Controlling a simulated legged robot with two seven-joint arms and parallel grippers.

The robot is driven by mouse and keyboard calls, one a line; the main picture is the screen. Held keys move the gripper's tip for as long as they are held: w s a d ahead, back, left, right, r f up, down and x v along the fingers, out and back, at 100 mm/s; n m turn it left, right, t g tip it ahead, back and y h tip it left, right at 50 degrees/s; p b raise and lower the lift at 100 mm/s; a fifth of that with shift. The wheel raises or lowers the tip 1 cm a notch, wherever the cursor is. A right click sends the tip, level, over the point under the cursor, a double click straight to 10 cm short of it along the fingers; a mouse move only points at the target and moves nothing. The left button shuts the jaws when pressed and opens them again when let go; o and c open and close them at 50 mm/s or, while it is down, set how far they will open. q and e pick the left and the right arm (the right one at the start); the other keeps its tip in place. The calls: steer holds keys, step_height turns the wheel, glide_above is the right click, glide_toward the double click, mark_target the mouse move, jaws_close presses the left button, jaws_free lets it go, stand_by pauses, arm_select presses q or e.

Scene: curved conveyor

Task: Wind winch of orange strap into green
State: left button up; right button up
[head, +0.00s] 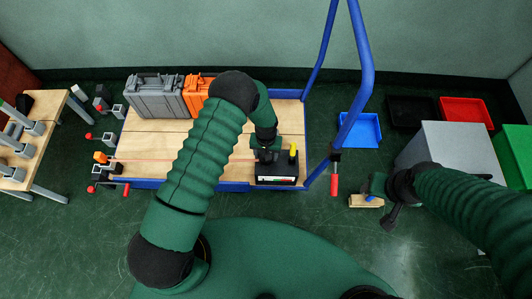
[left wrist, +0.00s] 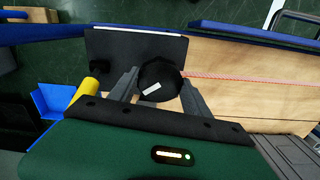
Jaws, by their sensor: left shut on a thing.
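A black winch box (head: 276,170) stands at the right end of the wooden cart bed, with a small green-and-red gauge strip (head: 277,181) on its near side. In the left wrist view, my left gripper (left wrist: 158,88) has its fingers on either side of a round black knob (left wrist: 152,72) on the box and is shut on it. The thin orange strap (left wrist: 235,78) runs from the box along the bed; it also shows in the head view (head: 140,160), reaching an orange piece (head: 101,157) at the left end. My right gripper (head: 381,203) is off the cart's right side; its opening is unclear.
A yellow handle (head: 293,152) rises beside the knob. A grey case (head: 157,98) and an orange case (head: 197,95) stand at the bed's back. Red-handled clamps (head: 106,137) line its left end. A blue bin (head: 361,129) and grey box (head: 445,143) stand right of the blue rail (head: 365,60).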

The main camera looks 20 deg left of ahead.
arm_select(q)
steer(key=shift+w+r+m, duration=0.1)
steer(key=shift+w+m, duration=0.05)
steer(key=shift+m, duration=0.45)
steer(key=o, duration=1.4)
steer(key=shift+c, duration=0.2)
step_height(320, 180, up, 17)
steer(key=p, duration=0.5)
steer(key=shift+f, duration=0.2)
steer(key=shift+r, duration=0.1)
